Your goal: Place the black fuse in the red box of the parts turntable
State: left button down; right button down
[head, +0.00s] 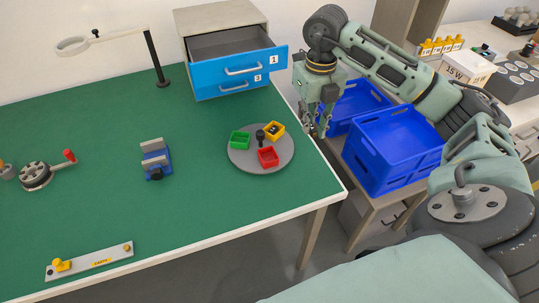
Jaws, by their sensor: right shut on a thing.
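The parts turntable (244,161) is a grey disc near the right end of the green table. On it are a red box (268,157) at the front, a green box (240,140) at the left and a yellow box (274,130) at the back right. The red box looks empty. A small dark thing shows in the yellow box; I cannot tell what it is. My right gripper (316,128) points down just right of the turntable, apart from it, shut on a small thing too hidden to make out. My left gripper is not in view.
A black knob post (260,136) stands amid the boxes. A drawer unit (228,45) with its top drawer open stands behind. Blue crates (396,150) stand right of the table. A blue vise (156,160) and a lamp (155,60) stand to the left. The table's front middle is clear.

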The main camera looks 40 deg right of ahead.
jog(key=w+a+f+p, duration=0.1)
jog(key=w+a+f, duration=0.1)
jog(key=f, duration=0.1)
jog(key=w+a+f+p, duration=0.2)
jog(key=w+a+f, duration=0.1)
jog(key=f, duration=0.1)
jog(key=w+a+f+p, duration=0.1)
jog(key=w+a+f, duration=0.1)
jog(key=a+f, duration=0.1)
jog(key=shift+w+f, duration=0.3)
jog(key=shift+f, duration=0.05)
jog(key=shift+f, duration=0.45)
jog(key=shift+s+f+b, duration=0.1)
jog(key=shift+b, duration=0.25)
jog(key=c, duration=1.8)
grip_release()
jog(key=shift+s+f, duration=0.1)
jog(key=shift+o, duration=0.2)
